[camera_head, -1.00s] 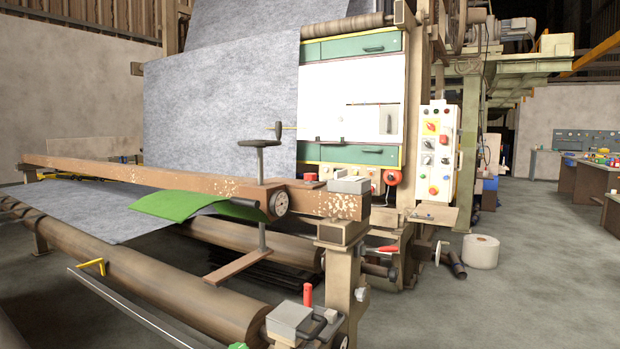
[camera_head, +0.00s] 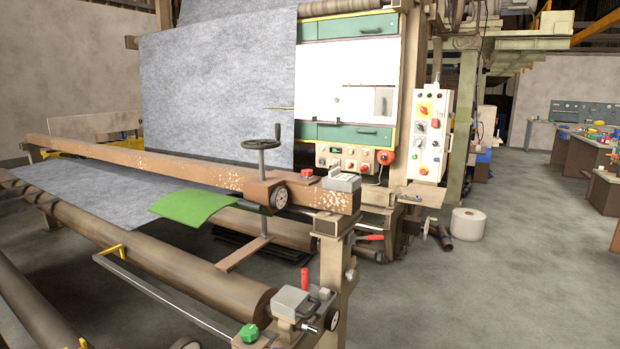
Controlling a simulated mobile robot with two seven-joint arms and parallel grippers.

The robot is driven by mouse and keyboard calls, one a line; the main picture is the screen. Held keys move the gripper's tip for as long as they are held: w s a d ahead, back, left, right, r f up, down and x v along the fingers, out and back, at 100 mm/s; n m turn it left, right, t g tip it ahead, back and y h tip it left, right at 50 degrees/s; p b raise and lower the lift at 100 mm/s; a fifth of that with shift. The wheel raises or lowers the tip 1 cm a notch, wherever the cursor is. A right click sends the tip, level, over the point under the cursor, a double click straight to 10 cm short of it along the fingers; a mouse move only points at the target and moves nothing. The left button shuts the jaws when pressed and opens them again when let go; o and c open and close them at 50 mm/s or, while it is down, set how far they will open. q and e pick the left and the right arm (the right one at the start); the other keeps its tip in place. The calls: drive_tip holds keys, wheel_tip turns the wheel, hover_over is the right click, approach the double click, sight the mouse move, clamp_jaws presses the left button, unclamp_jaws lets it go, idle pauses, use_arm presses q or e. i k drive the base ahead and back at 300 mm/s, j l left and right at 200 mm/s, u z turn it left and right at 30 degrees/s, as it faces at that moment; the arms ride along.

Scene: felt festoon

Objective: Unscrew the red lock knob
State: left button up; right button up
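Several red parts show, and I cannot tell for certain which is the lock knob. A small red knob (camera_head: 307,172) sits on the brown beam (camera_head: 130,163), beside a grey block (camera_head: 342,182). A larger round red knob (camera_head: 387,157) is at the right end of the control strip under the white panel. A red upright handle (camera_head: 305,279) stands by the grey box at the front roller end. A red-gripped lever (camera_head: 370,237) is below the beam end. Neither of my grippers is in view.
A dark handwheel (camera_head: 261,144) stands on the beam's carriage, with a green sheet (camera_head: 195,205) beside it. Long rollers (camera_head: 170,270) cross the front left. A button box (camera_head: 430,135) hangs at the right. A white roll (camera_head: 469,224) stands on the floor. The floor at right is open.

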sight(306, 173)
drive_tip(key=i+l+z, duration=0.6)
drive_tip(key=i+z, duration=0.2)
drive_tip(key=i+l+z, duration=0.1)
drive_tip(key=i+z, duration=0.3)
drive_tip(key=i+j+z, duration=0.1)
drive_tip(key=i+z, duration=0.3)
drive_tip(key=i+j+z, duration=1.35)
drive_tip(key=j+z, duration=0.2)
drive_tip(key=j, duration=0.2)
drive_tip(key=i+j+z, duration=0.15)
drive_tip(key=j+z, duration=0.15)
drive_tip(key=j, duration=0.2)
drive_tip(key=j+z, duration=0.3)
drive_tip(key=j, duration=0.2)
drive_tip(key=j+z, duration=0.3)
drive_tip(key=j, duration=0.3)
drive_tip(key=k+j+z, duration=0.1)
drive_tip(key=j+z, duration=0.2)
drive_tip(key=j, duration=0.15)
drive_tip(key=k+j+z, duration=0.1)
drive_tip(key=j+z, duration=0.2)
drive_tip(key=k+j+z, duration=0.15)
drive_tip(key=k+z, duration=0.25)
drive_tip(key=k+j+z, duration=0.1)
drive_tip(key=k+z, duration=0.3)
drive_tip(key=i, duration=0.05)
